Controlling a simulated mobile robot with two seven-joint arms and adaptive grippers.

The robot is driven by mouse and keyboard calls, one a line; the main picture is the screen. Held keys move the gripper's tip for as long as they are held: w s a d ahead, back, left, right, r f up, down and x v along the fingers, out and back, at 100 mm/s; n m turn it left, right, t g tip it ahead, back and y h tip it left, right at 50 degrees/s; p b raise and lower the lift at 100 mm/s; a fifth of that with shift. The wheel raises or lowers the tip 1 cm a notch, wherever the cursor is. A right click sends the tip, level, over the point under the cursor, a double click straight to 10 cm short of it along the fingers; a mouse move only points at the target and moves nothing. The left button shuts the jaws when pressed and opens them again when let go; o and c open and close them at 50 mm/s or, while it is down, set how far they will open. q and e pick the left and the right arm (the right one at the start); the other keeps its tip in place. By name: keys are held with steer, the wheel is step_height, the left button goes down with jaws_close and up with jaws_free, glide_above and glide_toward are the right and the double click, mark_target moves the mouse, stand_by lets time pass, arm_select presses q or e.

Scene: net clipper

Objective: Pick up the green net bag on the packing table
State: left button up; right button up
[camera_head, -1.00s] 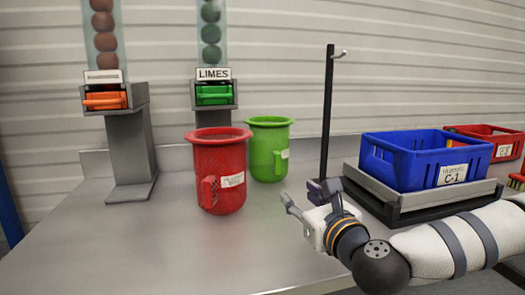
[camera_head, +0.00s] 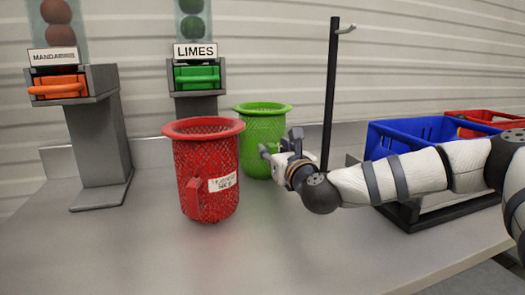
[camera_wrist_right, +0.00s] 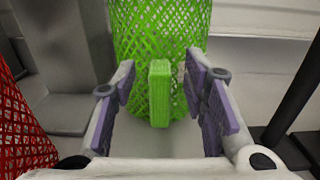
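The green net bag (camera_head: 262,122) stands upright on the grey packing table (camera_head: 110,250), behind and to the right of the red net bag. In the right wrist view the green net bag (camera_wrist_right: 140,40) is straight ahead, with its upright green handle tab (camera_wrist_right: 159,92) between my fingers. My right gripper (camera_head: 280,152) is at the right side of the green bag; in the wrist view this gripper (camera_wrist_right: 163,100) is open, its purple pads apart with gaps on both sides of the tab. My left gripper is not in view.
The red net bag (camera_head: 206,165) stands close on the left. A black post with a hook (camera_head: 331,90) rises just right of my right gripper. A blue crate (camera_head: 440,128) and a red crate (camera_head: 490,119) are at the right. The mandarin (camera_head: 60,85) and lime (camera_head: 195,76) dispensers stand behind.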

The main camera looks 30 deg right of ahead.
steer(key=shift+w, duration=0.3)
steer(key=shift+d, duration=0.1)
jaws_close()
